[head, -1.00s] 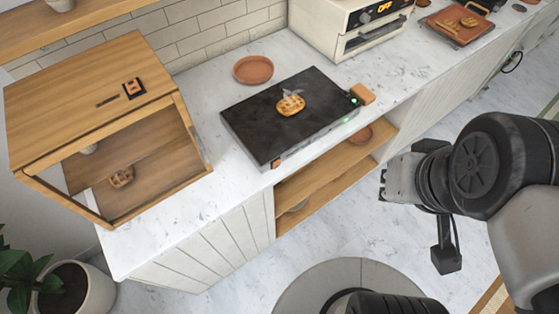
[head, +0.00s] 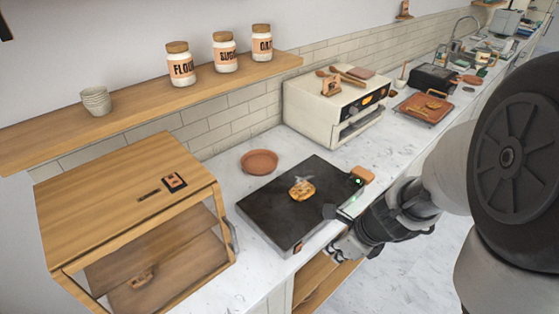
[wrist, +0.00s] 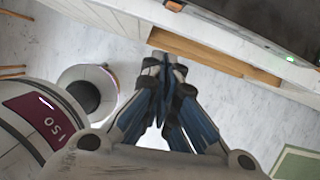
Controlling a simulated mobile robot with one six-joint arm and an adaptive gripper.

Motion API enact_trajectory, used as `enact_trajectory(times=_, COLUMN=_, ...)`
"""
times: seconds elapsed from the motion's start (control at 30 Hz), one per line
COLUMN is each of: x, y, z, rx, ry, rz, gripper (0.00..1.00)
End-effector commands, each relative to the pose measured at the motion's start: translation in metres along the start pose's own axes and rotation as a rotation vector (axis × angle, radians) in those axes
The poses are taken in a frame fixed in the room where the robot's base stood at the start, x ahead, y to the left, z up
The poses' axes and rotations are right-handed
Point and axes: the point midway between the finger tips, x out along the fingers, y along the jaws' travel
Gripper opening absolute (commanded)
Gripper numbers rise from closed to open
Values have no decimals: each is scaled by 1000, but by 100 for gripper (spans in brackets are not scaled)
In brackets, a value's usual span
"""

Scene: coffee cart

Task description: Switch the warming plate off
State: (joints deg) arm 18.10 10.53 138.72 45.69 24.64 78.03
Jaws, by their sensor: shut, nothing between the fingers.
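The warming plate (head: 285,212) is a flat dark slab on the marble counter, with a waffle (head: 302,189) on it. Green lights (head: 352,199) glow at its right end, near a small orange-brown block (head: 362,174). An orange-brown piece (head: 298,247) marks its front left corner. My gripper (head: 340,250) is low at the plate's front right edge; whether it touches cannot be told. In the wrist view my gripper (wrist: 162,62) is shut and empty, below the plate's dark edge (wrist: 225,22). A green light (wrist: 290,57) shows at the right there.
A wooden cabinet (head: 120,195) with a glass front stands left of the plate. A terracotta dish (head: 259,162) and a cream oven (head: 320,110) stand behind it. An open wooden shelf (head: 315,275) lies below the counter. A wall shelf (head: 130,115) holds jars.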

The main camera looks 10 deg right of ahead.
Motion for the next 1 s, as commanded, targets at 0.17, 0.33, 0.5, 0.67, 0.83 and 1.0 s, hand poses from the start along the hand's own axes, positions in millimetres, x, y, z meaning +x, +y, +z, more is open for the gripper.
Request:
enact_trajectory(times=0.17, x=11, y=-6, z=-8, rx=120, ry=9, rz=-1, gripper=0)
enact_trajectory(times=0.33, x=11, y=-6, z=-8, rx=126, ry=9, rz=-2, gripper=0)
enact_trajectory(times=0.5, x=12, y=-6, z=-8, rx=123, ry=9, rz=-1, gripper=0)
enact_trajectory(times=0.67, x=26, y=-5, z=-9, rx=121, ry=10, rz=1, gripper=0)
enact_trajectory(times=0.83, x=61, y=-5, z=-10, rx=121, ry=10, rz=1, gripper=0)
enact_trajectory(times=1.0, x=97, y=-4, z=-11, rx=120, ry=11, rz=2, gripper=0)
